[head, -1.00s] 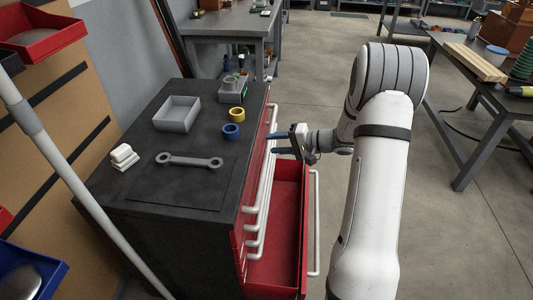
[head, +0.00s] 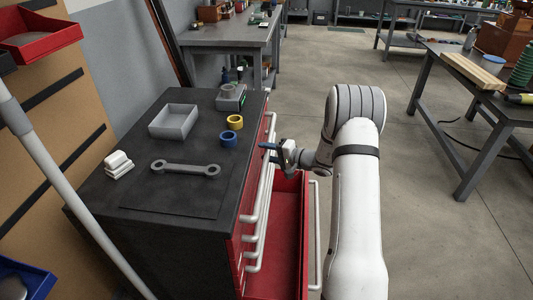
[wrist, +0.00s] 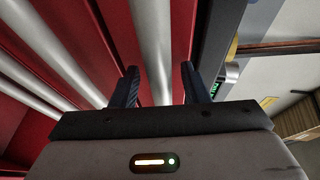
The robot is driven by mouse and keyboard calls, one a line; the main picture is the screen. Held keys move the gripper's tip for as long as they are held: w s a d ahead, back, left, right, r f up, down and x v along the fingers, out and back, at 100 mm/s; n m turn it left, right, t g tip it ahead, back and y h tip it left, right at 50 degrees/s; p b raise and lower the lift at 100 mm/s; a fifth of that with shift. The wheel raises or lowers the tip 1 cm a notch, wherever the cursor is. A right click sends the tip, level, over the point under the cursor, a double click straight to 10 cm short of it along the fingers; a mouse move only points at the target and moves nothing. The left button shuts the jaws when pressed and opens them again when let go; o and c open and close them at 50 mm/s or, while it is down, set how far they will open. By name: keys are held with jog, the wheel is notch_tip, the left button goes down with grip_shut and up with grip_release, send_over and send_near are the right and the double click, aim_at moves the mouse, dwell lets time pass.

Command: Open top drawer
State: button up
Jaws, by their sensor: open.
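The red tool cabinet has a dark top (head: 150,225) and a stack of drawers with pale bar handles. The top drawer's handle (head: 258,200) is the uppermost bar, just below the cabinet top, and the top drawer looks shut. My gripper (head: 268,152) is at the far part of the handles, beside the cabinet's upper edge. In the wrist view, my gripper (wrist: 160,85) is open, with the bar nearest the dark top edge, the top handle (wrist: 152,40), running between its fingers. I cannot tell whether they touch it.
A lower red drawer (head: 285,245) stands open below my gripper. Floor to the right is clear before a workbench (head: 470,85).

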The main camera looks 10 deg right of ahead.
jog(key=shift+c, duration=0.4)
grip_shut()
jog(key=shift+a, duration=0.15)
